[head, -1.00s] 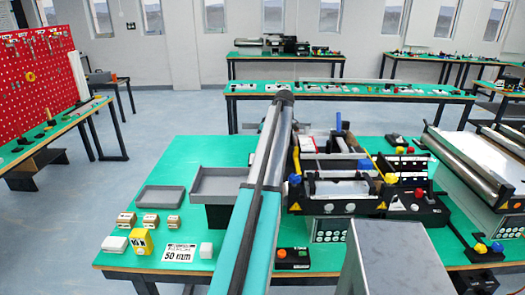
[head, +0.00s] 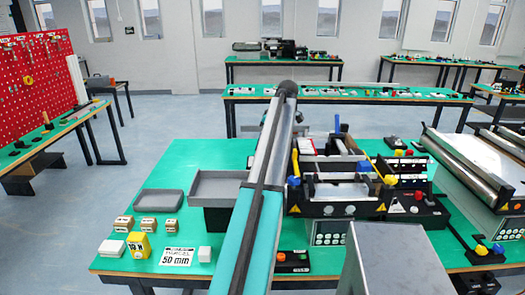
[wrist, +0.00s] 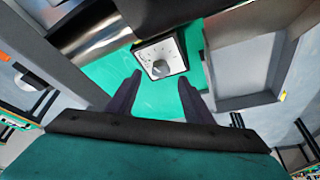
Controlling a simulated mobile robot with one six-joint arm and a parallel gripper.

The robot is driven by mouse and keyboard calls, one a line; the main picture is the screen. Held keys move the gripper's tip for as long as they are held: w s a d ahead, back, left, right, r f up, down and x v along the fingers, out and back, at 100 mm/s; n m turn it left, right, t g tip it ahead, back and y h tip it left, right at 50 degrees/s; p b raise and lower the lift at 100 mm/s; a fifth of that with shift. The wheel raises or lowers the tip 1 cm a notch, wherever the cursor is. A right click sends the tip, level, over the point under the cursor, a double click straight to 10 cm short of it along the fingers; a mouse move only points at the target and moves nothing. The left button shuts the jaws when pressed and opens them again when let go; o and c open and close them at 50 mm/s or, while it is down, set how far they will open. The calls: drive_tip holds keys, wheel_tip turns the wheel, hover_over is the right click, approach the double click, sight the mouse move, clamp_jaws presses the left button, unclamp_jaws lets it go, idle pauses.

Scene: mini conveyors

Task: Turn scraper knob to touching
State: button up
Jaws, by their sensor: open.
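In the wrist view, a square white dial plate with dark edges and small marks carries a round grey knob (wrist: 159,68). It looks like the scraper knob; the marks are too small to read. My gripper (wrist: 159,79) is open, its two dark fingers apart on the left and right below the knob, with nothing between them. Whether the fingertips are level with the knob cannot be told. A shiny metal roller (wrist: 95,28) lies to the left of the dial. In the head view my arm runs over the table and hides the gripper and this dial.
A grey tray (wrist: 246,101) with raised walls is close to the right of the dial. In the head view, a mini conveyor (head: 330,210) stands right of my arm. Small boxes, a yellow block (head: 138,246) and a 50 mm card (head: 177,257) lie at the left front.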

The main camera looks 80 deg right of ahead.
drive_tip(key=b+v, duration=0.1)
drive_tip(key=v, duration=0.8)
drive_tip(key=shift+b, duration=0.3)
